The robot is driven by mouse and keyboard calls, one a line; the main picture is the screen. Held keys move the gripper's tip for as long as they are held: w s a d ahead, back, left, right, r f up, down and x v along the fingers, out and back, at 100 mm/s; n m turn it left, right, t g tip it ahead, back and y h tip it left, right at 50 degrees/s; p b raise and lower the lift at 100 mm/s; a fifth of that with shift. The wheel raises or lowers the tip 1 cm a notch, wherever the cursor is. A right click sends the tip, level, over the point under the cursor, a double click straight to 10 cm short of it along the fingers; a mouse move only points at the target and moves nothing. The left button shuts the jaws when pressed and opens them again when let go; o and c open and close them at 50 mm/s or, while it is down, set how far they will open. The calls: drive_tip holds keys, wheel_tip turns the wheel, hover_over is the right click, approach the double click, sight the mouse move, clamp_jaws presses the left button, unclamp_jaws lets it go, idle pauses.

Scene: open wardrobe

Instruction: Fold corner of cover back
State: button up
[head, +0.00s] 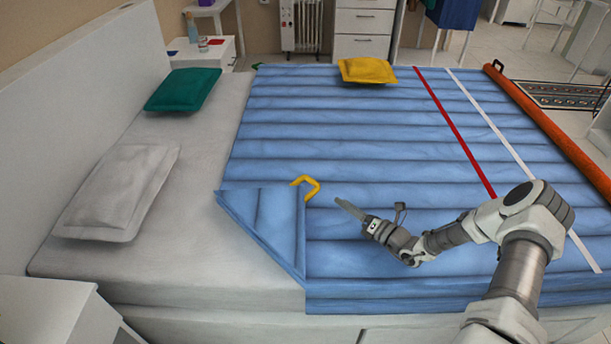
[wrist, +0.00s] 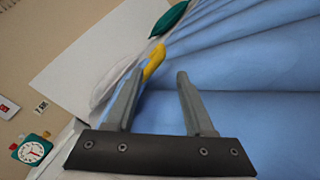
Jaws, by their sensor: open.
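The blue quilted cover (head: 375,145) lies over the right part of the bed. Its near left corner is turned over as a triangular flap (head: 270,222) that lies on the cover. A yellow loop handle (head: 308,186) sits at the flap's inner tip. It also shows in the wrist view (wrist: 154,62), close to the left finger. My gripper (head: 345,205) is right of the loop, apart from it, just above the cover. In the wrist view my gripper (wrist: 158,78) has its fingers spread with nothing held between them.
A grey pillow (head: 117,190) and a green pillow (head: 183,89) lie at the headboard side. A yellow pillow (head: 366,70) lies at the cover's far edge. An orange roll (head: 545,125) lies along the right side. A white nightstand (head: 50,310) stands at near left.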

sight(305, 176)
drive_tip(key=shift+w+a+f, duration=0.1)
drive_tip(key=shift+w+f, duration=0.05)
drive_tip(key=shift+w, duration=0.05)
drive_tip(key=b+x, duration=0.4)
drive_tip(key=x, duration=1.3)
drive_tip(key=shift+w+f+b, duration=0.1)
drive_tip(key=shift+b, duration=0.25)
drive_tip(key=shift+c, duration=0.2)
drive_tip(key=c, duration=0.7)
clamp_jaws()
drive_tip(key=shift+d+f, duration=0.1)
drive_tip(key=shift+d, duration=0.2)
